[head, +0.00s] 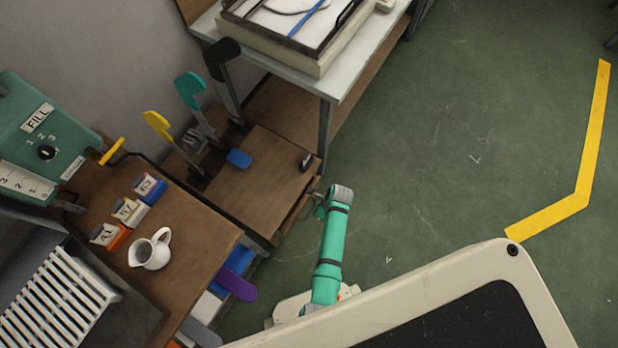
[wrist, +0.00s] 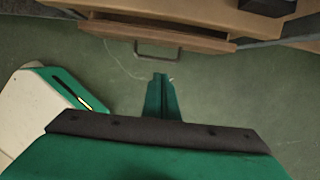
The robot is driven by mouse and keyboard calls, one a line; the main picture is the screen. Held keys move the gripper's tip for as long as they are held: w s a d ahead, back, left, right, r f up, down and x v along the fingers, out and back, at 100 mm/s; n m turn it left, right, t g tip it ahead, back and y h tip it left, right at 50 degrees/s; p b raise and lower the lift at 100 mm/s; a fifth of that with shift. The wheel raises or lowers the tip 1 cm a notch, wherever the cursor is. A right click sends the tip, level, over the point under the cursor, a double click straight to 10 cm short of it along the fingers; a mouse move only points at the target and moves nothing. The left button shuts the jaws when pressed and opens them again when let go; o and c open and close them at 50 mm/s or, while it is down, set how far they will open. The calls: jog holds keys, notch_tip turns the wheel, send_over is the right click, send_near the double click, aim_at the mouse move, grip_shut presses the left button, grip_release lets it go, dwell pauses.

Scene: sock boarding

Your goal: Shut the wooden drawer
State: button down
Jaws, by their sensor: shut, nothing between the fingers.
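The wooden drawer (wrist: 200,42) is in the wrist view, under a wooden top. Its front stands out a little from the cabinet, so it appears partly open. A dark bar handle (wrist: 158,52) is on its front. In the head view the drawer (head: 297,212) shows as a brown edge at the right side of the low wooden cabinet (head: 262,185). My gripper (wrist: 161,82) is shut and empty, its green fingers pointing at the handle with a gap between them. In the head view my gripper (head: 319,208) is small and partly hidden by my arm.
A blue block (head: 238,159) and a small dark object (head: 307,161) are on the cabinet top. A white jug (head: 150,250) stands on the bench at left. A pale table (head: 330,75) is behind. Green floor at right is clear, with a yellow line (head: 587,160).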

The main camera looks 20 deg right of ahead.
send_over(311, 209)
jog(key=s+d, duration=0.2)
notch_tip(311, 209, down, 4)
jog(key=shift+w+a+f, duration=0.2)
jog(key=shift+w+a, duration=0.8)
jog(key=shift+w, duration=0.05)
jog(key=shift+w+a, duration=0.3)
jog(key=shift+w, duration=0.05)
jog(key=shift+w, duration=0.15)
